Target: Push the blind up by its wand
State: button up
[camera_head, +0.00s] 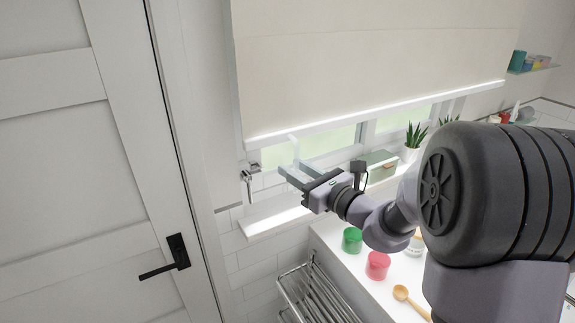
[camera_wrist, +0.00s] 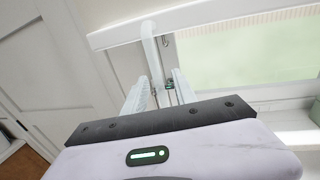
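The cream blind (camera_head: 370,55) hangs partly lowered over the window, with a white bottom rail (camera_head: 400,107). A pale wand (camera_head: 293,146) hangs from the rail near its left end. In the wrist view the wand (camera_wrist: 151,45) runs down from the rail (camera_wrist: 120,34) and its lower part lies between my two fingers. My gripper (camera_head: 290,167) is below the rail, in front of the window's left end. Its fingers, also in the wrist view (camera_wrist: 162,82), stand apart, with a gap visible beside the wand. Whether a finger touches the wand cannot be told.
A white sill (camera_head: 275,216) lies below the gripper, with a green box (camera_head: 378,164) and a potted plant (camera_head: 412,145). Green (camera_head: 352,240) and pink (camera_head: 378,265) jars stand on a counter. A towel rack (camera_head: 315,293) is below. A door (camera_head: 75,180) is at left.

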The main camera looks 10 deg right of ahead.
jog(key=x, duration=0.2)
jog(key=shift+w+a, duration=0.15)
jog(key=shift+w, duration=0.2)
jog(key=shift+c, duration=0.2)
grip_shut()
dwell(1.0)
